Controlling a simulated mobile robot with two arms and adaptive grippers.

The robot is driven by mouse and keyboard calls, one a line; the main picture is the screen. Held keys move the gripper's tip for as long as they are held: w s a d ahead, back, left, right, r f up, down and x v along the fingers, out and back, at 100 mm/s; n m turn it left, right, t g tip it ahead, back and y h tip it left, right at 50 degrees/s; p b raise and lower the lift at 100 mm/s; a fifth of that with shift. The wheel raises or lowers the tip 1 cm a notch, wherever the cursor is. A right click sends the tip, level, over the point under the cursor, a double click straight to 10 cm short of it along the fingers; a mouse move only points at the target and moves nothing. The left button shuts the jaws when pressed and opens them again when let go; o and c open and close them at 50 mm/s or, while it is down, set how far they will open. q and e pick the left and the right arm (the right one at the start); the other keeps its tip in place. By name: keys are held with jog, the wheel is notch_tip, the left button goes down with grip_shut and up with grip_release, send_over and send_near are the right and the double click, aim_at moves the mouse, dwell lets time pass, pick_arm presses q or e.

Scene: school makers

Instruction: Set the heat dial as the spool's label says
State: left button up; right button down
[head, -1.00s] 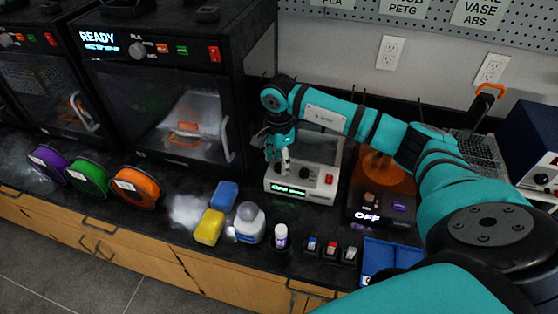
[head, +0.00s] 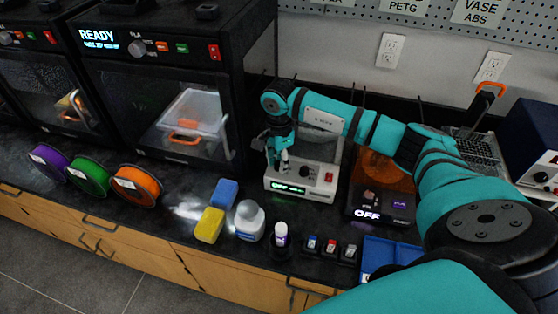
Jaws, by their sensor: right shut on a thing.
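Three spools with white labels stand on the bench at the left: purple (head: 47,163), green (head: 88,179) and orange (head: 136,186). The label text is too small to read. A black printer (head: 165,75) above them reads READY and has a round dial (head: 138,48) with PLA beside it. My left gripper is out of view.
A blue sponge (head: 224,192), a yellow sponge (head: 209,225), a white tub (head: 249,221) and a small bottle (head: 281,235) stand along the bench front. Small coloured items and a blue tray (head: 378,252) are further right. An orange-topped device (head: 382,195) reads OFF.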

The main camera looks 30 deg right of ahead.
jog(key=m+b, duration=0.1)
jog(key=m, duration=0.2)
jog(key=shift+m, duration=0.3)
jog(key=shift+m+b, duration=0.6)
jog(key=shift+m, duration=1.4)
jog(key=shift+r, duration=0.1)
jog(key=c, duration=1.1)
grip_release()
jog(key=shift+o, duration=0.3)
notch_tip(320, 180, up, 12)
